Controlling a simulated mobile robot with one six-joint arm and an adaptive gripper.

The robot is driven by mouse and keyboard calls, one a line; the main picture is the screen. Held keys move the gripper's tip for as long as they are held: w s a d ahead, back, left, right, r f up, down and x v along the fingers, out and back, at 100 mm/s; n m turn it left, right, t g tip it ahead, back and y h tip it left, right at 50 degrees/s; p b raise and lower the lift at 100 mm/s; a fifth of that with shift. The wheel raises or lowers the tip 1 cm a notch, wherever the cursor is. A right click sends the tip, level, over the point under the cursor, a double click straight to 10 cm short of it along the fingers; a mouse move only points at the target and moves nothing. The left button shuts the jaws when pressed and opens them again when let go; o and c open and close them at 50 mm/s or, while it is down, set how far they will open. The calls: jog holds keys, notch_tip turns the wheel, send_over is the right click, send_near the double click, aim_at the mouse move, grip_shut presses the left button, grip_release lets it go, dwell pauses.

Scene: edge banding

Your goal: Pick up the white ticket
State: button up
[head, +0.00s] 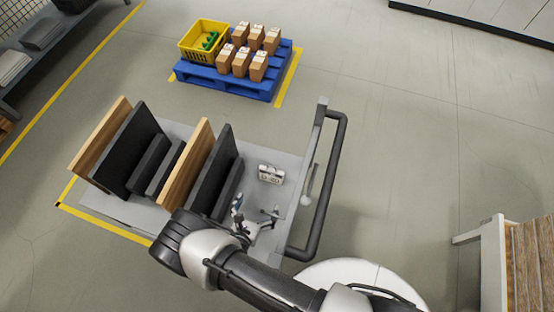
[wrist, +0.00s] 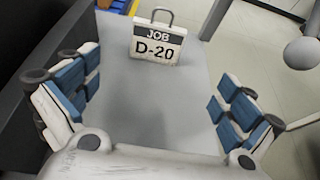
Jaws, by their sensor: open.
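The white ticket (wrist: 158,45) stands on the grey cart deck in the wrist view. It has a dark band reading JOB, the text D-20 below, and a grey loop handle on top. In the head view the ticket (head: 271,174) is on the deck, right of the dark boards. My gripper (head: 256,213) is open and empty, low over the deck, on the near side of the ticket and apart from it. In the wrist view my gripper's blue-padded fingers (wrist: 160,95) are spread wide, with the ticket beyond them.
The grey cart (head: 290,160) carries several upright dark and wooden boards (head: 187,164) to the left of my gripper. Its dark push handle (head: 328,185) rises at the right. A blue pallet (head: 240,84) with cartons and a yellow crate (head: 203,40) lies beyond. A bench (head: 505,262) stands at right.

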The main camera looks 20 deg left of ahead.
jog(key=b, duration=0.3)
send_near(271, 174)
jog(key=w+f, duration=0.1)
jog(key=w, duration=0.1)
jog(key=w+f, duration=0.2)
jog(key=shift+w, duration=0.2)
jog(key=shift+a+r+b+x, duration=0.15)
jog(key=shift+b+x, duration=0.4)
jog(key=shift+x, duration=1.05)
jog(key=shift+a+r+b+x, duration=0.15)
jog(key=shift+b+x, duration=0.4)
jog(key=shift+x, duration=1.05)
jog(key=shift+c, duration=0.6)
jog(key=c, duration=0.6)
